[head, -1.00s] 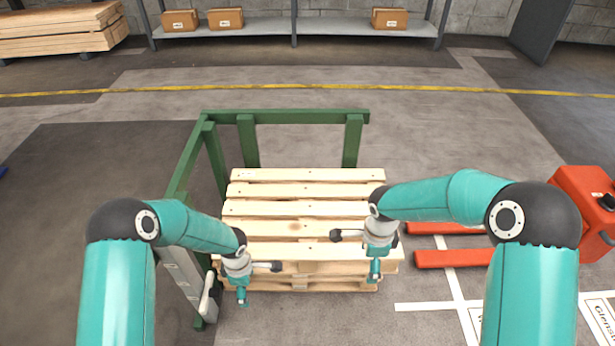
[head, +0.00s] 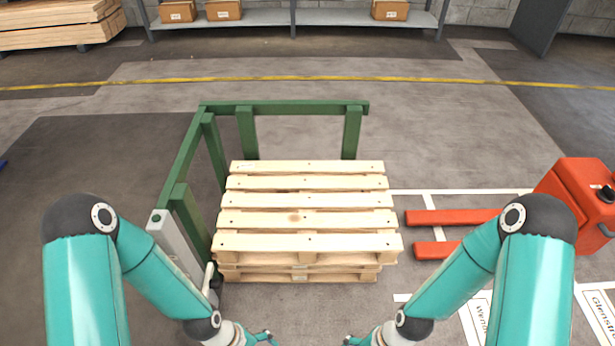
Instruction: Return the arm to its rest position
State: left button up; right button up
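My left gripper (head: 262,338) is at the bottom edge of the head view, in front of the pallet stack and apart from it. My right gripper (head: 352,341) is also at the bottom edge, a little right of the left one. Both are partly cut off by the picture's edge, so whether their fingers are open or shut does not show. I see nothing held in either. Both arms are bent, with their forearms reaching inward and down toward the middle.
A stack of wooden pallets (head: 308,243) stands in the middle, inside a green frame (head: 285,108) at its back and left. A grey post with a lever (head: 208,277) is at its left front. A red pallet truck (head: 572,205) stands right, forks toward the stack.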

pick_arm(q)
notch_tip(320, 180, up, 30)
jog(key=w+m+t+p, duration=0.1)
jog(key=m+p, duration=0.6)
jog(key=p, duration=2.2)
jog(key=shift+a+f+m+t+p, duration=0.15)
jog(key=shift+a+m+t+p, duration=0.15)
jog(key=shift+a, duration=0.05)
pick_arm(e)
notch_tip(320, 180, up, 30)
jog(key=w+n+t, duration=0.2)
jog(key=n, duration=0.5)
jog(key=shift+w+d+f, duration=0.15)
jog(key=shift+d+f, duration=0.05)
jog(key=shift+f, duration=0.05)
